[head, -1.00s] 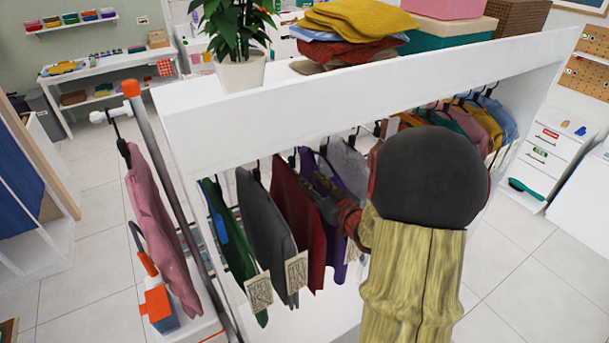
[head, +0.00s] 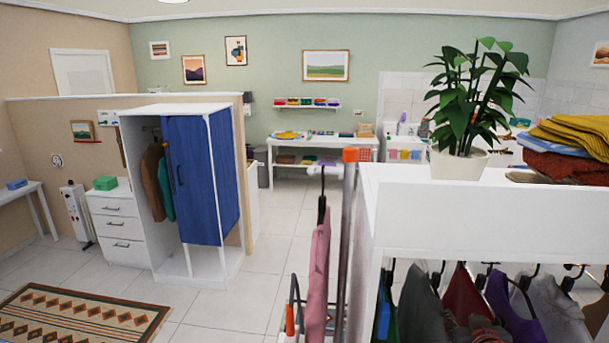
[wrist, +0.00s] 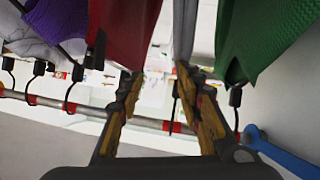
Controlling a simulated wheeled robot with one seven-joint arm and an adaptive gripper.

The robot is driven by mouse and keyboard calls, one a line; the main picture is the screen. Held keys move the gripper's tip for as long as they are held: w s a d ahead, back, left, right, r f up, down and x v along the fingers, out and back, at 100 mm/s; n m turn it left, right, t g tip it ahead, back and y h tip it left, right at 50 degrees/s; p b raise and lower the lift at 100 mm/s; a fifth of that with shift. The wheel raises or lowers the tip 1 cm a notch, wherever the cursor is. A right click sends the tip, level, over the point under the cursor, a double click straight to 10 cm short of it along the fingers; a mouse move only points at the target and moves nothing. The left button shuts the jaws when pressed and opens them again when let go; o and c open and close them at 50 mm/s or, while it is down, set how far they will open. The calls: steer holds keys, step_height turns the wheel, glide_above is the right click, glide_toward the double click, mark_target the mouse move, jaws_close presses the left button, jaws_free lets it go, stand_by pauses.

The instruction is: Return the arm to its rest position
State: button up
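My gripper (wrist: 158,78) is open in the wrist view, its two yellow-padded fingers apart among the hanging clothes. A red garment (wrist: 122,30) hangs on the left of the fingers and a green garment (wrist: 262,40) on the right. A thin grey garment (wrist: 184,28) shows edge-on beyond the gap between the fingers; I cannot tell whether they touch it. In the head view, a dark part of my arm or gripper shows at the bottom edge, in front of the red garment (head: 462,292); the fingertips are not clear there.
The white wardrobe (head: 470,215) has a plant (head: 465,100) and folded clothes (head: 570,135) on top. Its rail (wrist: 95,113) and hangers are close around my gripper. A pink garment (head: 318,270) hangs at its left end. Open floor (head: 262,240) lies further left.

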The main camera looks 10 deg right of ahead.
steer(key=s+a+f+n+g+y+b, duration=0.1)
steer(key=s+a+f+g+y+b, duration=0.1)
steer(key=s+a, duration=0.7)
steer(key=s+a+f+n+g+y+b, duration=0.1)
steer(key=s+a+f+g+y+b, duration=0.2)
steer(key=s+a, duration=0.6)
steer(key=a+f+b, duration=0.1)
steer(key=a, duration=0.4)
steer(key=shift+s+a+b, duration=0.3)
steer(key=shift+s, duration=0.05)
steer(key=shift+d, duration=0.1)
steer(key=shift+c, duration=0.8)
